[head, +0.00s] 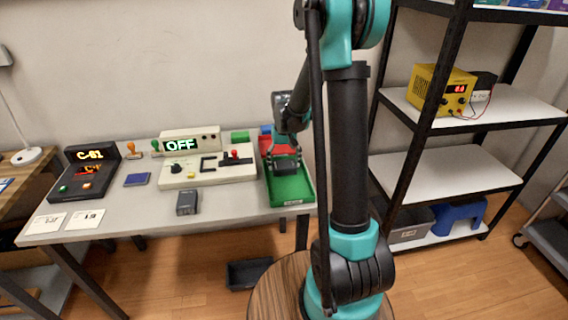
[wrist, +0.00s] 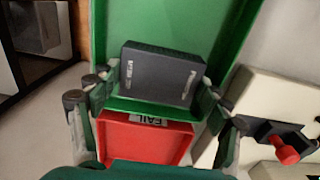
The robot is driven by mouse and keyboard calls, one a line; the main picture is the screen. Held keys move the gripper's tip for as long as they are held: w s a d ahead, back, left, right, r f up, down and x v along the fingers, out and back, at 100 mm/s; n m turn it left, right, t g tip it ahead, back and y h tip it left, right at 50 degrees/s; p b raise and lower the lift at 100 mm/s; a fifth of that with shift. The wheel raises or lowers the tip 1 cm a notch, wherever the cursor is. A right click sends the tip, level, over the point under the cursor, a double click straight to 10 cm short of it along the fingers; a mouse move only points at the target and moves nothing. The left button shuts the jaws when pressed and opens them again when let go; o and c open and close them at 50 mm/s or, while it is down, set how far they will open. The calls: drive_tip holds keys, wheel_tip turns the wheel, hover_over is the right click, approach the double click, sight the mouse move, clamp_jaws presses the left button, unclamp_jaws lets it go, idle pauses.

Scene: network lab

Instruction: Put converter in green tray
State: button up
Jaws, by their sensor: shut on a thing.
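The converter, a dark grey box with white lettering, shows in the wrist view (wrist: 160,75) between my fingers. It also shows in the head view (head: 285,166) over the green tray (head: 293,199). My gripper (head: 284,158) is shut on the converter from both sides. The green tray fills the area behind the converter in the wrist view (wrist: 130,20). I cannot tell whether the converter touches the tray floor.
A red tray (wrist: 145,140) labelled FAIL adjoins the green one. A panel with a red-knobbed lever (head: 205,170) stands to the left. Another dark box (head: 186,203) lies at the table front. A shelf rack (head: 440,175) stands to the right.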

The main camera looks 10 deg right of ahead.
sight(284, 164)
drive_tip(key=o, duration=1.4)
drive_tip(key=shift+f, duration=0.1)
wheel_tip(284, 164, up, 12)
drive_tip(key=s+d+f+t, duration=0.1)
drive_tip(key=s+f, duration=0.2)
drive_tip(key=s, duration=0.5)
drive_tip(key=s+d+f+t, duration=0.1)
drive_tip(key=s+f, duration=0.2)
drive_tip(key=s, duration=0.4)
drive_tip(key=s+d+f+t, duration=0.2)
drive_tip(key=s+f, duration=0.1)
drive_tip(key=s, duration=0.5)
drive_tip(key=shift+s+f, duration=0.25)
drive_tip(key=shift+s, duration=0.05)
